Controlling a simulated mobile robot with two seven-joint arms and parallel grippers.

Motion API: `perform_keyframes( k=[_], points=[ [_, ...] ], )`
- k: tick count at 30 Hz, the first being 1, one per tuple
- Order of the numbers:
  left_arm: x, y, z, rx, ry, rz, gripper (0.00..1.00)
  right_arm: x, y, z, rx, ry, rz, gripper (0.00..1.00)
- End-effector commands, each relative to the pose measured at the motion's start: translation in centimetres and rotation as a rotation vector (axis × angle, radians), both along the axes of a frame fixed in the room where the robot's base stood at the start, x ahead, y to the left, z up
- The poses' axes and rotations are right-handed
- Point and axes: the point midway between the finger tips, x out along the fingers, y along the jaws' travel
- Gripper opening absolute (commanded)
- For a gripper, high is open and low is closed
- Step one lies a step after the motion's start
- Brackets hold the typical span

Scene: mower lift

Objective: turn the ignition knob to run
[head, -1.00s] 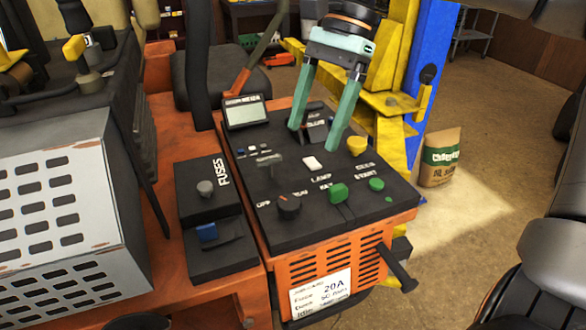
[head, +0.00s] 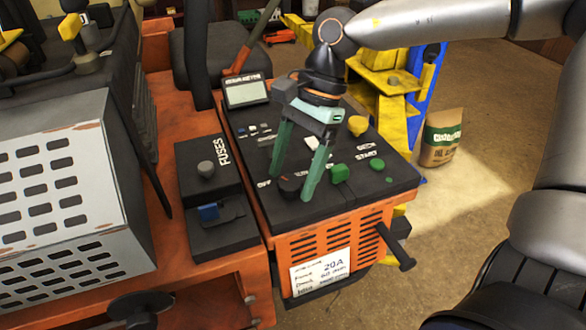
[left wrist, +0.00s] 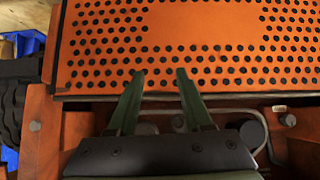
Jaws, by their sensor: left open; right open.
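The ignition knob (head: 290,186) is a dark round knob with an orange mark, on the black control panel (head: 270,217) in the head view. My right gripper (head: 292,184) is open and points down at it. Its green fingers stand on either side of the knob in the picture; whether they touch it I cannot tell. In the left wrist view my left gripper (left wrist: 160,74) is open and empty, in front of an orange perforated panel (left wrist: 190,40).
A green switch (head: 339,173), a yellow knob (head: 357,126) and a white lamp button (head: 310,142) sit close to the right gripper. A fuse box (head: 208,170) stands left of the panel. A black handle (head: 397,250) juts out at the front right.

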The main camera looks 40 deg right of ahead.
Motion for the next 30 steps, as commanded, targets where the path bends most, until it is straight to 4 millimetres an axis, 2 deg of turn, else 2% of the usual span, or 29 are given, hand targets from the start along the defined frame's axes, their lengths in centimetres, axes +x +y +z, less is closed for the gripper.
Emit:
perform_keyframes(
  k=[9,30],
  points=[
    [0.02,0.01,0.01,0.000,0.000,0.000,0.50,-0.02,0.09,-0.24,0.000,0.000,0.000,0.77],
    [0.09,0.00,0.07,0.000,-0.002,-0.001,0.50,0.01,0.08,-0.18,0.000,-0.001,0.000,0.00]
  ],
)
